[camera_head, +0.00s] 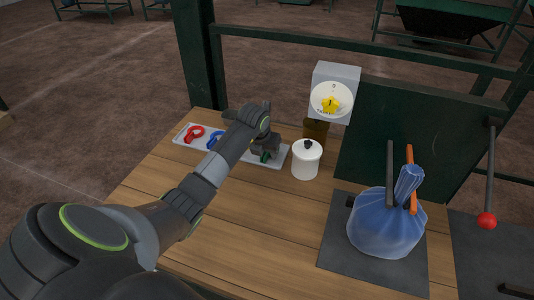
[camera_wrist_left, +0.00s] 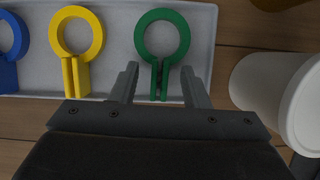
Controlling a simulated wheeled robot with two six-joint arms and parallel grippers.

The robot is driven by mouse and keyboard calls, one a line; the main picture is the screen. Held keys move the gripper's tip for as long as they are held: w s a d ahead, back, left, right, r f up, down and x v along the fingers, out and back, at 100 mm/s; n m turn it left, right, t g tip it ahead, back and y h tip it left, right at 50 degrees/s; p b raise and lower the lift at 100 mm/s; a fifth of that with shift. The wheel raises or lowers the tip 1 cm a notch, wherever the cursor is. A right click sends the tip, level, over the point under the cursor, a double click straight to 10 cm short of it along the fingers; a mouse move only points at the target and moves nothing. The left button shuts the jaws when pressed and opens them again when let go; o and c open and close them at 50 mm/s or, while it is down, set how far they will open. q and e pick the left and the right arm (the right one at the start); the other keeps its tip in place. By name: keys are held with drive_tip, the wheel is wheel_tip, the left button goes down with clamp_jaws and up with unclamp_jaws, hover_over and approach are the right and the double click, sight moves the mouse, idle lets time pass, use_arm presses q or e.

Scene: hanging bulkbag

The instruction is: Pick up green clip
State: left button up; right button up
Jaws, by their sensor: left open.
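The green clip (camera_wrist_left: 162,36) lies in a light grey tray in the left wrist view, its ring pointing away from my gripper and its two prongs toward it. My left gripper (camera_wrist_left: 160,80) is open, with one finger on each side of the prongs. I cannot tell whether the fingers touch the clip. In the head view the left gripper (camera_head: 265,150) is over the right part of the tray, and only a bit of the green clip (camera_head: 265,156) shows below it. My right gripper is not in view.
The tray (camera_head: 180,139) also holds a red clip (camera_head: 194,133), a blue clip (camera_head: 215,140) and a yellow clip (camera_wrist_left: 77,45). A white lidded pot (camera_head: 306,160) stands close to the right.

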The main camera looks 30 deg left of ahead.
sight(264, 154)
use_arm(q)
drive_tip(key=shift+c, duration=0.3)
clamp_jaws()
drive_tip(key=shift+r, duration=0.15)
wheel_tip(264, 154, up, 10)
drive_tip(key=b, duration=0.1)
